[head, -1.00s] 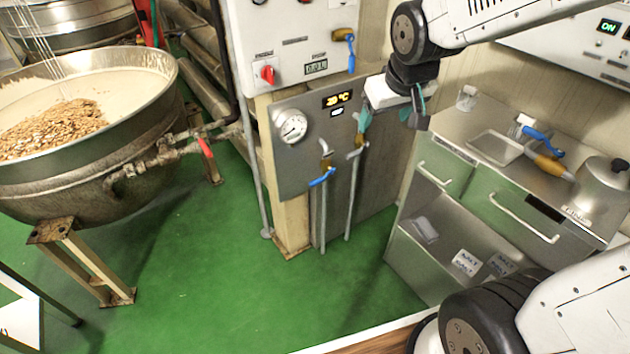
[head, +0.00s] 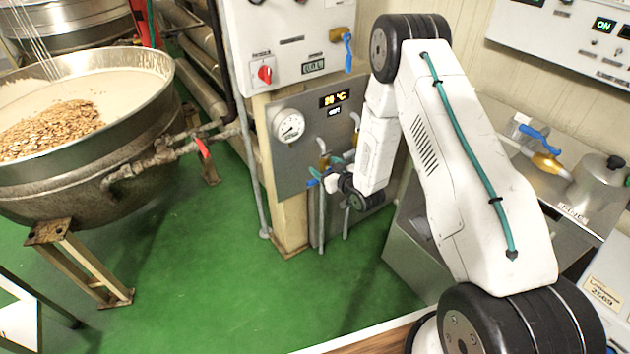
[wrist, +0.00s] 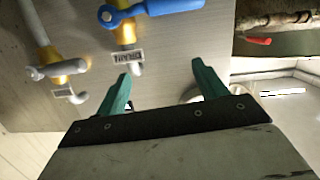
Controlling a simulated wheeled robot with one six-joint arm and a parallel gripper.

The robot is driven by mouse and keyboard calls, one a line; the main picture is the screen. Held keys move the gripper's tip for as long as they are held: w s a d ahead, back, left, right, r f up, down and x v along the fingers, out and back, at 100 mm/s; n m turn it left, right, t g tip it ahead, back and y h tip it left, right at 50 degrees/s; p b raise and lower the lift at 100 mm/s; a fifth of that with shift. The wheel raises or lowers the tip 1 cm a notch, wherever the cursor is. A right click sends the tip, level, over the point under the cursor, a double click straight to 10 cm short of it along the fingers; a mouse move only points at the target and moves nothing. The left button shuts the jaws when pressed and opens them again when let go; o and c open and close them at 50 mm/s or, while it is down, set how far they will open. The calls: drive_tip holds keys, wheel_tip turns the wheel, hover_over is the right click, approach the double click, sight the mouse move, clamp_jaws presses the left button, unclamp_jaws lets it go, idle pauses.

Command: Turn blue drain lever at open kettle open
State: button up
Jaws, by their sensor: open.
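The blue drain lever (wrist: 165,9) shows at the top of the wrist view, on a yellow valve (wrist: 124,32) above a small drain label (wrist: 128,57). It points right from its pivot there. In the head view only a bit of its blue end (head: 312,182) shows beside my gripper (head: 328,170), which hides the rest. My gripper's two teal fingers (wrist: 161,75) are apart with nothing between them. The lever lies beyond the fingertips in the wrist view. I cannot tell how far off it is. The open kettle (head: 120,165) stands at the left, holding pale mass and nuts.
A grey-handled valve (wrist: 52,70) sits beside the drain valve on the same steel panel (wrist: 165,50). A red lever (head: 203,148) is on the kettle's pipe. Another blue lever (head: 348,45) hangs on the white control box (head: 290,30). The green floor (head: 210,270) is clear.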

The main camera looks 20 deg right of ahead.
sight(316, 182)
drive_tip(key=s+f+t+y, duration=0.1)
drive_tip(key=s+f+t, duration=0.1)
drive_tip(key=s+f, duration=0.4)
drive_tip(key=x, duration=0.6)
drive_tip(key=f+x, duration=0.1)
drive_tip(key=x, duration=0.2)
drive_tip(key=shift+s+a, duration=0.1)
drive_tip(key=shift+a, duration=0.25)
drive_tip(key=c, duration=1.4)
drive_tip(key=shift+f, duration=0.1)
